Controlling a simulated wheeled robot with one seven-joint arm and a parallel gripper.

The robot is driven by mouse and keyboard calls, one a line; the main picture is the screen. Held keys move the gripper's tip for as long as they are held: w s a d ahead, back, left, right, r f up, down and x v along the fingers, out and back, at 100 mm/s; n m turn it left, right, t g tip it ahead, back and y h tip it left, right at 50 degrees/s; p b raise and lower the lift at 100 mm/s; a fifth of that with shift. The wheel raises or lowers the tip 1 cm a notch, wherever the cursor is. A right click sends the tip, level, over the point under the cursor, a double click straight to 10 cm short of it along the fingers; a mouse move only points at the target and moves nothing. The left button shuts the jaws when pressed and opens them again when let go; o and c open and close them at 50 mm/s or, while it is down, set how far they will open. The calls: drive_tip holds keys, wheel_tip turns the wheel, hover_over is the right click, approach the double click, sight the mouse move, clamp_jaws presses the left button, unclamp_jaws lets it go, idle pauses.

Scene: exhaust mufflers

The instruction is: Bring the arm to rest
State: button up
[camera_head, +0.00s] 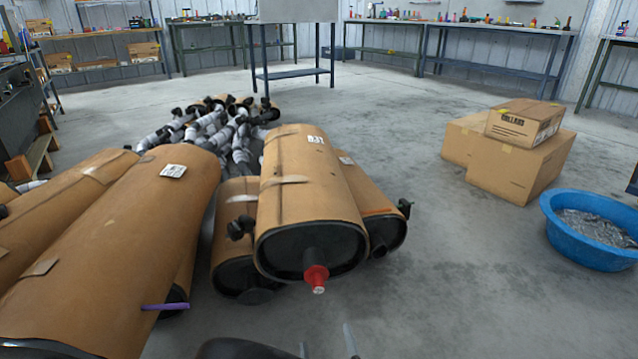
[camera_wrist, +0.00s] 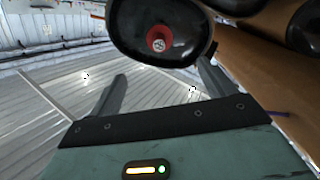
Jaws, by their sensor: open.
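My gripper (camera_head: 328,345) shows at the bottom edge of the head view, in front of the mufflers and partly cut off. In the wrist view its two fingers (camera_wrist: 162,72) stand wide apart with nothing between them. A brown-wrapped muffler (camera_head: 305,190) with a white label lies on top of others in the head view. A red cap (camera_head: 316,277) sits on the pipe at its near dark end. The red cap also shows in the wrist view (camera_wrist: 156,39), beyond the fingertips and apart from them.
Large wrapped mufflers (camera_head: 120,250) lie at left, with a purple rod (camera_head: 165,306) by the near end. Grey pipes (camera_head: 225,130) are heaped behind. Cardboard boxes (camera_head: 515,155) and a blue tub (camera_head: 590,245) stand at right. Workbenches line the walls. Floor between mufflers and tub is clear.

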drive_tip(key=s+a+r+m+g+y+p, duration=0.1)
drive_tip(key=s+a+r+m+g+p, duration=0.1)
drive_tip(key=r+g, duration=0.6)
drive_tip(key=s+a+r+m+g+y+p, duration=0.1)
drive_tip(key=s+a+r+g+p, duration=0.15)
drive_tip(key=r+g, duration=0.45)
drive_tip(key=s+d+r+n+g+h+p, duration=0.1)
drive_tip(key=s+d+r+n+h+p, duration=0.1)
drive_tip(key=s+d+r, duration=0.6)
drive_tip(key=s+d+r+n+g+h+p, duration=0.1)
drive_tip(key=s+d+r+n+g+p, duration=0.2)
drive_tip(key=d+r, duration=0.75)
wheel_tip(320, 180, up, 38)
drive_tip(key=a+m+t+p, duration=0.1)
drive_tip(key=p, duration=3.5)
drive_tip(key=shift+s+a, duration=0.35)
drive_tip(key=shift+a, duration=0.05)
